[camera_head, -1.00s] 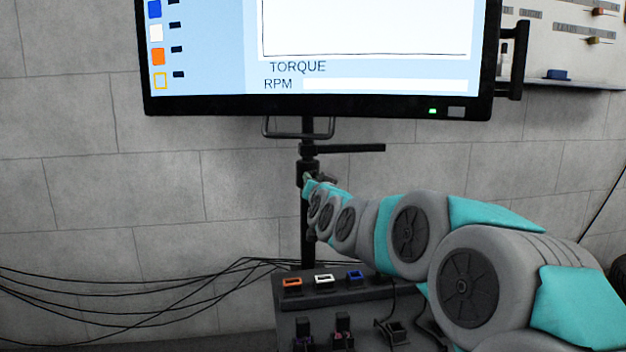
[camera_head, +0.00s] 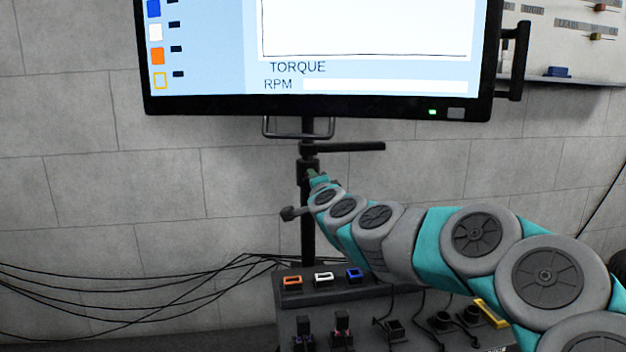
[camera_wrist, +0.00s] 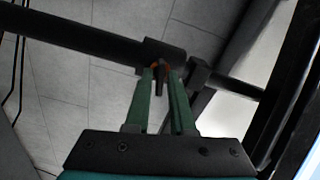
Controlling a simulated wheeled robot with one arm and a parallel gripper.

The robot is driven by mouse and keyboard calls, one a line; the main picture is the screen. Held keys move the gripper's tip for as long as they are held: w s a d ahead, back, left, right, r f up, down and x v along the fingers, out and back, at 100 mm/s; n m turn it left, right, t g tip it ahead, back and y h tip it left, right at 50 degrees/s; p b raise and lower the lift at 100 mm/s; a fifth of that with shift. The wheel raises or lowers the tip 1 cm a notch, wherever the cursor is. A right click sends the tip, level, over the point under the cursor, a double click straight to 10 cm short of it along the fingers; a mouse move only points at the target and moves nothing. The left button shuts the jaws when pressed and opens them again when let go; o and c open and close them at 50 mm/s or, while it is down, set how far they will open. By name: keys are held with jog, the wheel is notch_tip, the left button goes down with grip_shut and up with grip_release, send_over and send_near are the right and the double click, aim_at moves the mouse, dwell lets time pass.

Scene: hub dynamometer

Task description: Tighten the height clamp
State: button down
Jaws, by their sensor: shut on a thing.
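The height clamp (camera_head: 308,164) is a dark collar on the upright black post (camera_head: 307,235) below the monitor. In the wrist view the collar (camera_wrist: 163,50) sits on the dark post, which runs across the top. My gripper (camera_wrist: 161,70) is shut on a small dark clamp handle (camera_wrist: 162,83) at the collar, its orange-tipped fingers on either side of it. In the head view my gripper (camera_head: 313,175) is small and at the post, partly hiding the clamp. A short dark lever with a knobbed end (camera_head: 290,213) sticks out left of the post, lower down.
The monitor (camera_head: 320,105) hangs above, with a wire handle (camera_head: 298,127) and a horizontal dark bar (camera_head: 350,147) beneath it. Below stands a dark panel (camera_head: 335,298) with coloured sockets and plugs. Loose cables (camera_head: 130,290) hang at left.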

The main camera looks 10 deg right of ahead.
jog(key=shift+m, duration=1.2)
jog(key=c, duration=0.9)
grip_release()
jog(key=shift+c, duration=0.2)
jog(key=s, duration=0.8)
jog(key=shift+w, duration=0.1)
